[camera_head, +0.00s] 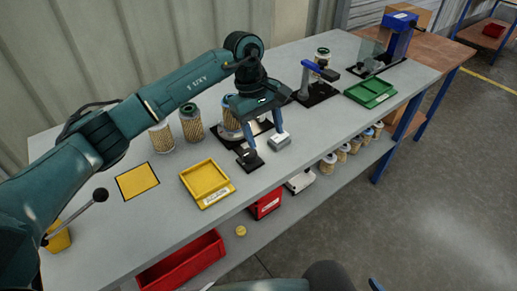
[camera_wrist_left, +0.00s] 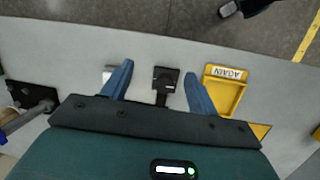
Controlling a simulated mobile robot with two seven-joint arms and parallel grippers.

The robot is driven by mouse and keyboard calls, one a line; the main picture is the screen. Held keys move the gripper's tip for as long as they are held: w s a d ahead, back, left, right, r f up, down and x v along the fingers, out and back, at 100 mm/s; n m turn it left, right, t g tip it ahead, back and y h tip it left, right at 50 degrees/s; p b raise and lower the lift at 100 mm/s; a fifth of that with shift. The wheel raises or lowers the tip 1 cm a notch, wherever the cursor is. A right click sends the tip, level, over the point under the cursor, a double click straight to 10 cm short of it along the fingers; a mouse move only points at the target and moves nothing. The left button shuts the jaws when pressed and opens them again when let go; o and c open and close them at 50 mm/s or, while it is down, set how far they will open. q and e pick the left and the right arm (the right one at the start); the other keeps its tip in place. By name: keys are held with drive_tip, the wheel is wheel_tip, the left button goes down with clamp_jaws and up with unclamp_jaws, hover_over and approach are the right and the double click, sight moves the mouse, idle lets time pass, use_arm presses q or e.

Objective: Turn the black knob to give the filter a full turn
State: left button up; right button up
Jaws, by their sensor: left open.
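The black knob (camera_head: 250,160) sits on a small black plate near the front edge of the table. In the left wrist view the knob (camera_wrist_left: 165,78) shows between the two blue fingers, apart from both. My left gripper (camera_head: 266,142) is open and points down above the knob; it also shows in the left wrist view (camera_wrist_left: 159,70). The filter (camera_head: 229,124) stands on a black base just behind the gripper, partly hidden by it. I cannot tell how high the fingertips are above the knob.
A small grey box (camera_head: 280,142) is close to the right of the knob. A yellow tray (camera_head: 207,182) is to the left, a green tray (camera_head: 371,92) to the right. Loose filters (camera_head: 191,124) stand behind. A stand with a blue-handled clamp (camera_head: 316,85) is farther right.

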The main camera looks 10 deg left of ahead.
sight(250, 153)
use_arm(q)
drive_tip(key=w+a+r+y, duration=0.2)
drive_tip(key=a+r+y, duration=0.1)
drive_tip(key=a, duration=0.2)
drive_tip(key=shift+m+t, duration=0.4)
drive_tip(key=f, duration=0.4)
drive_tip(key=f+p, duration=0.1)
drive_tip(key=f, duration=0.3)
drive_tip(key=f+p, duration=0.1)
drive_tip(key=f, duration=0.4)
drive_tip(key=shift+w+d, duration=0.25)
drive_tip(key=shift+d, duration=0.1)
drive_tip(key=shift+c, duration=0.3)
drive_tip(key=c, duration=0.9)
